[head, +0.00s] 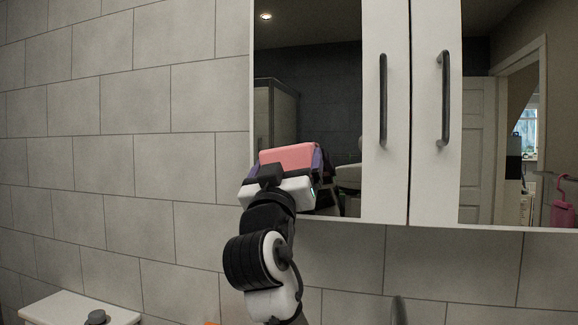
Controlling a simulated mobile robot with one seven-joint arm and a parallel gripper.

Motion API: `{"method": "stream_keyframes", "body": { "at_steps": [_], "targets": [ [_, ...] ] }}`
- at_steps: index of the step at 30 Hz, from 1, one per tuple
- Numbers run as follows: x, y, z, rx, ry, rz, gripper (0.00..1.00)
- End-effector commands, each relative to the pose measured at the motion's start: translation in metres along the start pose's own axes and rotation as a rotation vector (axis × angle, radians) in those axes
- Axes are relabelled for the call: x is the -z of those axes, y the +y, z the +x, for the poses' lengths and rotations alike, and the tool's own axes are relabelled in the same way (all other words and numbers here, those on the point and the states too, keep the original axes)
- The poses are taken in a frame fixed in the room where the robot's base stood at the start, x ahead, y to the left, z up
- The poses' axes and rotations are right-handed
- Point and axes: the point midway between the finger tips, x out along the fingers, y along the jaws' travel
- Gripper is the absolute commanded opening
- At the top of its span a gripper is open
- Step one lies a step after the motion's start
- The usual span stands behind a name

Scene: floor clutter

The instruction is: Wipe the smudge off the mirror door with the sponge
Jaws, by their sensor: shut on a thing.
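The pink sponge (288,156) is held in my gripper (276,174), which is shut on it. Both are in front of the lower left part of the left mirror door (308,95). I cannot tell whether the sponge touches the glass. Purple and dark shapes beside the sponge look like its reflection and that of my gripper. I see no clear smudge on the mirror; the sponge and gripper hide part of the lower glass.
The right mirror door (476,150) reflects a doorway and a pink object. Dark vertical handles stick out on the left door (383,100) and right door (444,98). Below the cabinet and to its left is bare tiled wall (110,150). A white surface (75,311) is at the lower left.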

Motion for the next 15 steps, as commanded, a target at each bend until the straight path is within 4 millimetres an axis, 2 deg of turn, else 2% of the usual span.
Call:
{"method": "stream_keyframes", "body": {
  "at_steps": [15],
  "targets": [
    [0.023,0.000,-0.039,0.000,0.003,0.002,0.72]
  ]
}}
